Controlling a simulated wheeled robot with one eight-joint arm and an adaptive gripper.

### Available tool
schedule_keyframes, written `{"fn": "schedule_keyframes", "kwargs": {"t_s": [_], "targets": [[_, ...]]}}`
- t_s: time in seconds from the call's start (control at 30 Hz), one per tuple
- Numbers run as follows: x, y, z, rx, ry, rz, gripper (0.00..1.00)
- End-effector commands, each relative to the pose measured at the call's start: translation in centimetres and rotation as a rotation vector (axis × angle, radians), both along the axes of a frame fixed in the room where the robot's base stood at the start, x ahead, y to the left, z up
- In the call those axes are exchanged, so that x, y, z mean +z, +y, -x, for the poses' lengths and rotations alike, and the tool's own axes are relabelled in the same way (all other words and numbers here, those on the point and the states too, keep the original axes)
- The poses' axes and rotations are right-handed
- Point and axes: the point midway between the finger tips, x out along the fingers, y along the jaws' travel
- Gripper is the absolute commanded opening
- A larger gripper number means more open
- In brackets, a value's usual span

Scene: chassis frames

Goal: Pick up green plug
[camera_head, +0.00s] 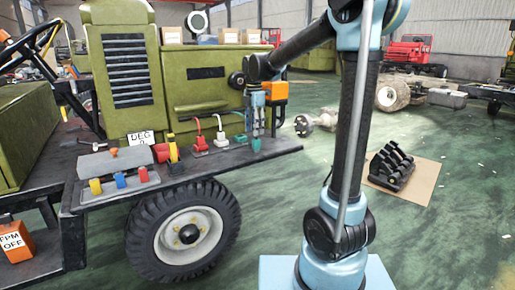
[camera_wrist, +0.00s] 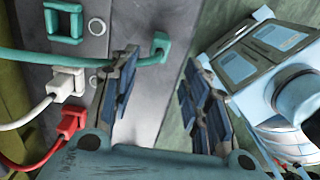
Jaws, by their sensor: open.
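The green plug (camera_wrist: 161,46) is at the end of a green cable (camera_wrist: 100,60) in the wrist view. It lies at the edge of the dark deck, just beyond and between my fingertips. In the head view the green plug (camera_head: 256,146) shows small, directly under my fingers. My gripper (camera_head: 257,132) points down over the deck's right part. In the wrist view my gripper (camera_wrist: 160,68) is open, with one finger either side of the plug's line. I cannot tell whether a finger touches the plug or cable.
A white plug (camera_wrist: 66,84) and a red plug (camera_wrist: 72,122) sit left of my fingers. A green square socket (camera_wrist: 63,22) is farther off. Yellow, blue and red pieces stand on the deck's left (camera_head: 120,180). The olive vehicle body (camera_head: 203,88) rises behind.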

Motion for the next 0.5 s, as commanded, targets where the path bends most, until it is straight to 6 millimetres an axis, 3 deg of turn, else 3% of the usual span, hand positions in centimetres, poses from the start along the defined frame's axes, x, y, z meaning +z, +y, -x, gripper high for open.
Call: {"fn": "schedule_keyframes", "kwargs": {"t_s": [0.1, 0.37, 0.5], "targets": [[-1.6, 0.0, -0.1, 0.0, 0.0, 0.0, 0.43], [-3.1, 0.0, -0.1, -0.001, 0.0, 0.0, 0.43], [-4.8, -0.1, -0.6, -0.001, 0.0, 0.0, 0.43]]}}
